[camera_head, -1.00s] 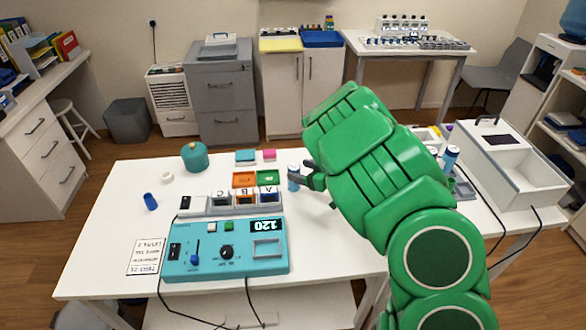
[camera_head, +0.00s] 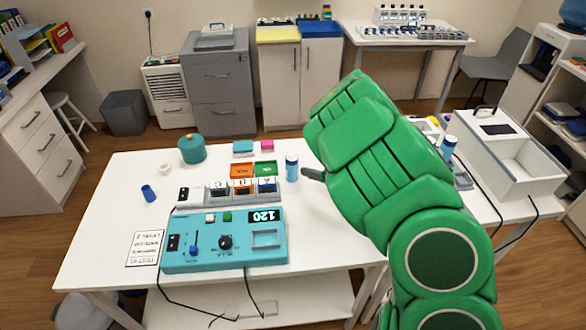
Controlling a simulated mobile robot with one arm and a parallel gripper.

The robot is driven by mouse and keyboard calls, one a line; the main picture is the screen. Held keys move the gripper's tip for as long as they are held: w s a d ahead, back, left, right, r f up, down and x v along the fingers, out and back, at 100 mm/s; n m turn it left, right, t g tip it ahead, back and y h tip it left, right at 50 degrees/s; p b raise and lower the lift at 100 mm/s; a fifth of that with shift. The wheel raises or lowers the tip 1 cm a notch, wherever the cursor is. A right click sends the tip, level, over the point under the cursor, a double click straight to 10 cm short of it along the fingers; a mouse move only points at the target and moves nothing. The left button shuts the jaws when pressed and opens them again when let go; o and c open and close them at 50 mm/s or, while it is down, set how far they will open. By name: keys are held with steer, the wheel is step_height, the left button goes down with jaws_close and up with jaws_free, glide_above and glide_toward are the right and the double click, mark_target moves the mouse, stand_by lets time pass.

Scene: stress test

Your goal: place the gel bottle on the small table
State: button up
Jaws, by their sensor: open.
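A small blue bottle with a white label (camera_head: 292,168) stands upright on the white table (camera_head: 110,215) in front of me; it looks like the gel bottle. My gripper (camera_head: 313,174) is just right of this bottle, apart from it. Only a dark finger shows; my green arm hides the rest. The gripper is open and holds nothing that I can see. A second blue and white bottle (camera_head: 448,146) stands at the right, partly behind my arm. I cannot tell whether the white table is the small table.
A teal control box (camera_head: 190,257) and coloured bins (camera_head: 242,171) are left of the bottle. A teal round pot (camera_head: 192,149) and a blue cup (camera_head: 149,193) stand further left. A white open box (camera_head: 530,170) is at the right. Another table (camera_head: 400,38) stands at the back.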

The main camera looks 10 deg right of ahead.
mark_target(297, 161)
steer(key=shift+w+a, duration=0.1)
steer(key=shift+x, duration=1.35)
steer(key=shift+f+x, duration=0.15)
steer(key=shift+x, duration=1.7)
steer(key=shift+f+x, duration=0.15)
steer(key=shift+x, duration=1.7)
steer(key=shift+c, duration=0.2)
steer(key=c, duration=1.2)
steer(key=shift+r, duration=0.1)
